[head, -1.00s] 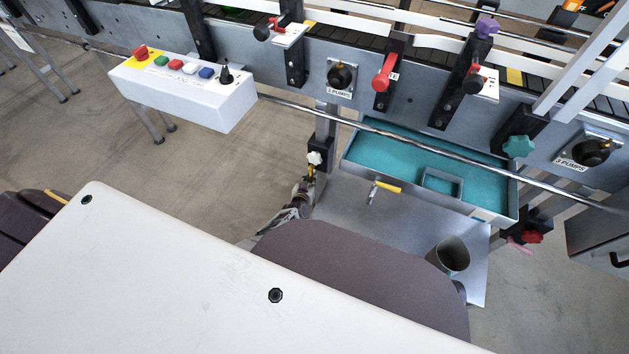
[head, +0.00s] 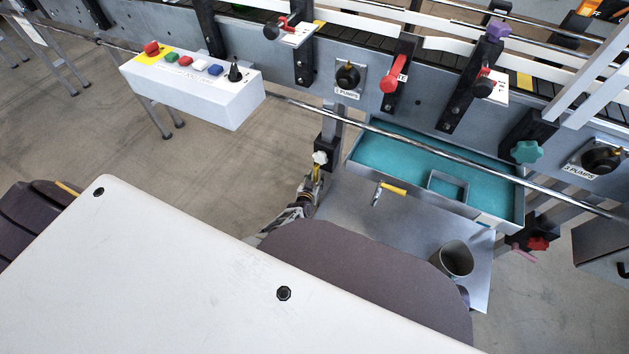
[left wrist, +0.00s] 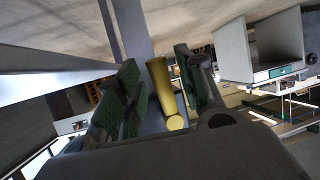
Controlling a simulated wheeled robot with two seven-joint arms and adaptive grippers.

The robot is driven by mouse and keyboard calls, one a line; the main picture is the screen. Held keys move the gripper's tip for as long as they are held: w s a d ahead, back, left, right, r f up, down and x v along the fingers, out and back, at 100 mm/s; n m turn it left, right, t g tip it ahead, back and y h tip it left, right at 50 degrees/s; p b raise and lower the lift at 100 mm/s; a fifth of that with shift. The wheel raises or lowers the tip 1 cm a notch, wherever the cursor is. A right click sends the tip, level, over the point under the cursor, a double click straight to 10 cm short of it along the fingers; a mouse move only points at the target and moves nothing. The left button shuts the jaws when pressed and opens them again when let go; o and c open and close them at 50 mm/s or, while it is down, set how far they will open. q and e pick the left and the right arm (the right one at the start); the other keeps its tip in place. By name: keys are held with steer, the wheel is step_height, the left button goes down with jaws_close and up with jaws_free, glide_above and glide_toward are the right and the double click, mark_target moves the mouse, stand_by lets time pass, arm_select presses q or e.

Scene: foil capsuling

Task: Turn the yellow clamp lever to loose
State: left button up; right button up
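The yellow clamp lever (head: 316,173) hangs below a white star knob (head: 320,157) on a black clamp block, on the upright post under the conveyor. In the left wrist view, the lever (left wrist: 167,92) stands between my two green-padded fingers. My left gripper (left wrist: 163,92) is open around it, with a narrow gap on the left side; contact on the right side is unclear. In the head view, my left gripper (head: 310,188) comes up from below at the lever and partly hides it. My right gripper is not in view.
A teal-lined tray (head: 402,176) and a metal shelf (head: 345,205) lie right of the post. A yellow-handled tool (head: 393,188) is by the tray, and a grey cup (head: 456,258) stands on the shelf. A rail (head: 400,140) runs above. A white button box (head: 195,95) is left.

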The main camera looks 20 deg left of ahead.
arm_select(q)
steer(key=shift+s, duration=0.25)
steer(key=shift+s+d+r, duration=0.1)
steer(key=shift+s+r, duration=0.05)
steer(key=shift+s, duration=0.2)
steer(key=s+d, duration=0.1)
steer(key=s, duration=1)
steer(key=shift+s+d, duration=0.4)
stand_by(0.5)
steer(key=shift+r, duration=0.1)
